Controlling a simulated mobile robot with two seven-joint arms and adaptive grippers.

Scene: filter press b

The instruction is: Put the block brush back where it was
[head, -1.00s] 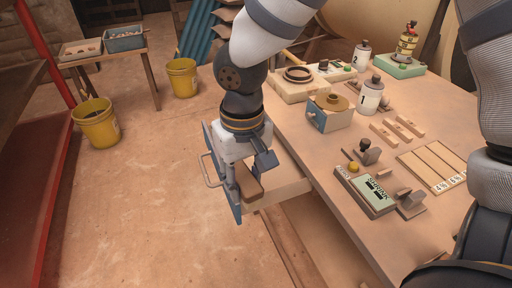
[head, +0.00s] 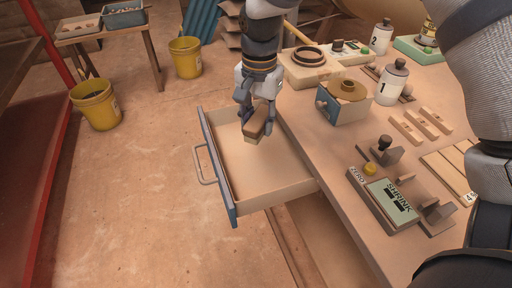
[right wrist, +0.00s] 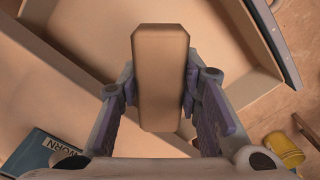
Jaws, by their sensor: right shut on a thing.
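The block brush (head: 257,127) is a brown and tan block. My right gripper (head: 258,108) is shut on it and holds it over the far part of the open drawer (head: 262,178). In the right wrist view the long tan block (right wrist: 160,75) is between both fingers, with the drawer interior behind it. The drawer has a blue front and pale wood walls, and its visible floor is bare. I cannot tell whether the brush touches the drawer floor. My left gripper is not in view.
Yellow buckets (head: 95,105) stand on the floor at left, where there is free room.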

